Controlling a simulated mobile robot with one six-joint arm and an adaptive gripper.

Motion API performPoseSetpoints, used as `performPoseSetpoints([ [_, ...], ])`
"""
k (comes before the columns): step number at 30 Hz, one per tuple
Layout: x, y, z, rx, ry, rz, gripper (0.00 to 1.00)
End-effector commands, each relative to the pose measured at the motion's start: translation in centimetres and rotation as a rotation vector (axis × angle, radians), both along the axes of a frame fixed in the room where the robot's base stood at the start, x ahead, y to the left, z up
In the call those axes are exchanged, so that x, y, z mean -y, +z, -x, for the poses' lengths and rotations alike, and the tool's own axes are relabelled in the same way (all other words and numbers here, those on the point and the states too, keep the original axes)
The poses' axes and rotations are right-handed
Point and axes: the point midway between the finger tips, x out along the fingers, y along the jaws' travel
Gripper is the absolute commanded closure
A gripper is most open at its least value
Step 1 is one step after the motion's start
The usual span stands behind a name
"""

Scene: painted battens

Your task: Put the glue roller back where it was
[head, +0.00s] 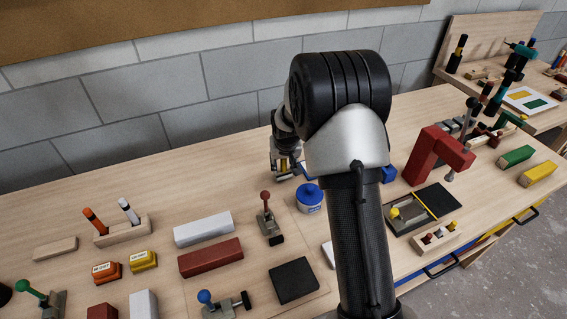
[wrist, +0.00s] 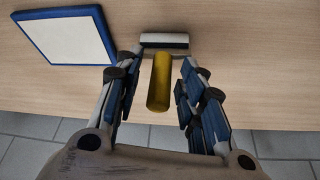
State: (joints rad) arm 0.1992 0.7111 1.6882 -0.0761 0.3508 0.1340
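The glue roller shows in the wrist view, with a yellow handle (wrist: 160,83) pointing towards me and a white-and-dark roller head (wrist: 164,40) at its far end over the wood tabletop. My gripper (wrist: 161,72) has its two blue-padded fingers spread on either side of the handle. A gap shows at the left finger; the right finger is very close to the handle, and I see no clear grip. In the head view my gripper (head: 285,166) is low at the back of the bench, partly behind my arm, with a bit of yellow between its fingers.
A white pad with a blue rim (wrist: 68,35) lies left of the roller in the wrist view. In the head view a blue-lidded pot (head: 309,198) and a red-knobbed clamp (head: 268,222) stand in front of my gripper. A red clamp frame (head: 430,155) stands right.

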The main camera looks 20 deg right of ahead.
Motion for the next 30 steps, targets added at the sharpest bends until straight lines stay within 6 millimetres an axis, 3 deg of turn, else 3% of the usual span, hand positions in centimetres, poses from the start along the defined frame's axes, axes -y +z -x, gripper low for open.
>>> performPoseSetpoints([
  [8, 0.0, 1.0, 0.1, 0.002, 0.0, 0.001, 0.64],
  [21, -0.9, 9.2, 3.4, 0.002, 0.0, 0.001, 0.64],
  [30, -1.6, 12.4, 4.9, 0.003, 0.006, 0.001, 0.64],
])
